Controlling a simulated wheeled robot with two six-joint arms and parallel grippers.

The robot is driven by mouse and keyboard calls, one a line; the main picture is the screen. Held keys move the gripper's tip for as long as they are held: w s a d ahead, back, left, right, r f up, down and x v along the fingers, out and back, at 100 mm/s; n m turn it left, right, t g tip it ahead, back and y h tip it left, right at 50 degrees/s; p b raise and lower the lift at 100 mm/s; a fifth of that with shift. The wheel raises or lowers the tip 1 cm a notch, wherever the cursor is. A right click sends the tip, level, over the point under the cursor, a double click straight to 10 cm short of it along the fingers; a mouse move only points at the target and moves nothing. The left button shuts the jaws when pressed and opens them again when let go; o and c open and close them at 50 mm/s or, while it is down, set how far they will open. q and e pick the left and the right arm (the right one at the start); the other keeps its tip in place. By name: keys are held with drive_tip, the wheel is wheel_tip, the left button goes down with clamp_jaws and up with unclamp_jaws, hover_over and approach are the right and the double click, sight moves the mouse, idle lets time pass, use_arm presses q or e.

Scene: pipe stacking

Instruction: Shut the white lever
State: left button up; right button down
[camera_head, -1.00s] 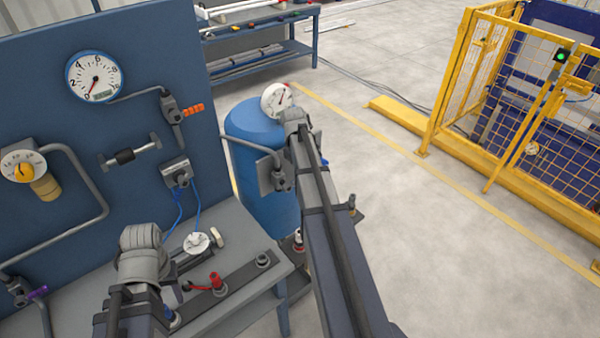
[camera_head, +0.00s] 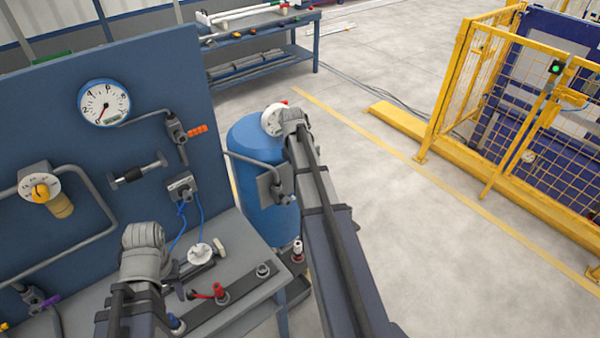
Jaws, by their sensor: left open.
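A short off-white handle (camera_head: 221,246), which looks like the white lever, sits on the bench beside a white round dial (camera_head: 199,254). Its exact angle is hard to read at this size. My left gripper (camera_head: 192,272) is open and low over the bench, just in front of the dial and to the left of the handle. I cannot tell whether it touches either. My left wrist hides part of the bench. My right arm reaches up across the middle in front of the blue tank (camera_head: 262,150); its gripper is hidden beyond the wrist.
A blue panel (camera_head: 60,115) carries a gauge (camera_head: 104,103), an orange-handled valve (camera_head: 197,131) and pipes. A yellow fence (camera_head: 480,100) is at the right. The floor between is clear.

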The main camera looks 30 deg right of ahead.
wheel_tip(320, 180, up, 7)
drive_tip(key=p, duration=0.5)
drive_tip(key=shift+p, duration=0.3)
drive_tip(key=shift+f, duration=0.1)
drive_tip(key=s+a+f+b, duration=0.2)
drive_tip(key=a+f+b, duration=0.1)
drive_tip(key=a, duration=0.4)
drive_tip(key=s+a+f+n+b, duration=0.1)
drive_tip(key=s+a+f+b, duration=0.15)
drive_tip(key=a, duration=0.55)
drive_tip(key=s+a+f+b, duration=0.2)
drive_tip(key=a+f+b, duration=0.2)
drive_tip(key=a, duration=0.3)
drive_tip(key=s+a+f+n+b, duration=0.1)
drive_tip(key=s+a+f+b, duration=0.2)
drive_tip(key=s+a, duration=0.2)
drive_tip(key=s+a+f+b, duration=0.3)
drive_tip(key=s+a, duration=0.3)
drive_tip(key=a, duration=0.3)
drive_tip(key=shift+s+a+f+n+b, duration=0.2)
drive_tip(key=shift+a+f+n+b, duration=0.15)
drive_tip(key=shift+n, duration=0.05)
